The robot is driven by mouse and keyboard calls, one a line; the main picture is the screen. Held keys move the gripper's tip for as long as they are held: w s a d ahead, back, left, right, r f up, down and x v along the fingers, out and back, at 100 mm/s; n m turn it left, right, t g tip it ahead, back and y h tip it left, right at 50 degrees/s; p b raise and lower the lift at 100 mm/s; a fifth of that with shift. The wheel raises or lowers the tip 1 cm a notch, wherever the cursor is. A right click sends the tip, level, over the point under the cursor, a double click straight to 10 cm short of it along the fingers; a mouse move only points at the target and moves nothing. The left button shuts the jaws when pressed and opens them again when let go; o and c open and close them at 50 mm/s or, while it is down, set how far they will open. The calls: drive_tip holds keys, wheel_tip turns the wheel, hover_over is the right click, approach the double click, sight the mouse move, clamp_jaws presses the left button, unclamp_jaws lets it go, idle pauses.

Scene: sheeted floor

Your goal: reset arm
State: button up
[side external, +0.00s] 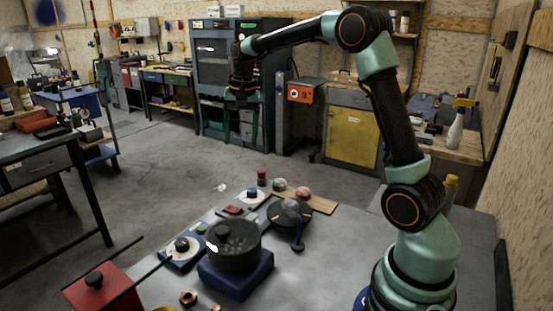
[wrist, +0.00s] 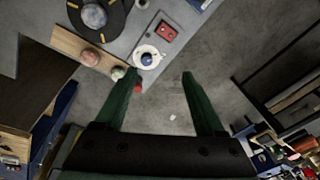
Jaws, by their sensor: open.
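My arm is raised and stretched out to the left over the work surface in the side external view. My gripper (side external: 243,128) hangs high with its fingers pointing down, well above the things below. In the wrist view, the two green fingers of my gripper (wrist: 160,75) stand wide apart. The gripper is open, with nothing held between the fingers.
A dark pot (side external: 232,246) stands on a blue block (side external: 238,280) on the grey table (side external: 330,265). A wooden board (side external: 322,204) bears two round items. A white saucer (wrist: 157,63) holds a blue piece. A red box (side external: 98,292) sits front left. Open floor lies behind.

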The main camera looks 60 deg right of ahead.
drive_tip(key=s+a+r+n+t, duration=0.2)
drive_tip(key=s+a+r+n, duration=0.35)
drive_tip(key=s+a, duration=0.3)
drive_tip(key=s+a+f+n+t, duration=0.2)
drive_tip(key=s+a+n, duration=0.3)
drive_tip(key=s, duration=0.5)
drive_tip(key=shift+a+f+n, duration=0.15)
drive_tip(key=shift+f+n, duration=0.4)
drive_tip(key=shift+f, duration=0.15)
